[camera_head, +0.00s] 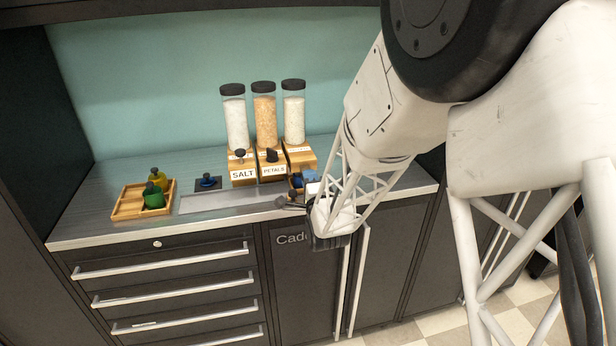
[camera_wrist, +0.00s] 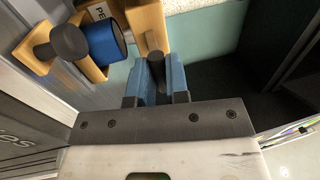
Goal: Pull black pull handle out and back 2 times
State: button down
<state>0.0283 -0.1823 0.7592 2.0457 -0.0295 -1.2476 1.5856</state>
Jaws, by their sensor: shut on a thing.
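A black pull handle (camera_wrist: 157,73) stands between the two blue fingers of my gripper (camera_wrist: 161,80) in the wrist view. My gripper is shut on it. The handle belongs to the right-hand wooden dispenser (camera_head: 300,156), whose wood (camera_wrist: 148,22) shows just beyond the handle in the wrist view. In the head view my gripper (camera_head: 311,179) is at the counter's front right, in front of that dispenser, and my arm hides the grip itself. A blue cup (camera_wrist: 102,41) is to the left of my fingers, beside another dark knob (camera_wrist: 70,42).
The SALT dispenser (camera_head: 243,174) and PETALS dispenser (camera_head: 272,169) stand to the left, with black knobs. A small blue item (camera_head: 208,181) sits on a dark pad.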

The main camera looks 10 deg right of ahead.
jog(key=shift+s+r, duration=0.1)
jog(key=shift+s, duration=0.05)
jog(key=c, duration=1.1)
grip_release()
jog(key=shift+c, duration=0.2)
jog(key=shift+s, duration=0.1)
jog(key=s+f, duration=0.1)
jog(key=s, duration=0.6)
jog(key=shift+s+f, duration=0.25)
jog(key=shift+f, duration=0.1)
jog(key=c, duration=0.4)
jog(key=shift+s, duration=0.3)
grip_shut()
jog(key=s+f, duration=0.1)
jog(key=s, duration=0.6)
jog(key=shift+s+f, duration=0.2)
jog(key=shift+f, duration=0.15)
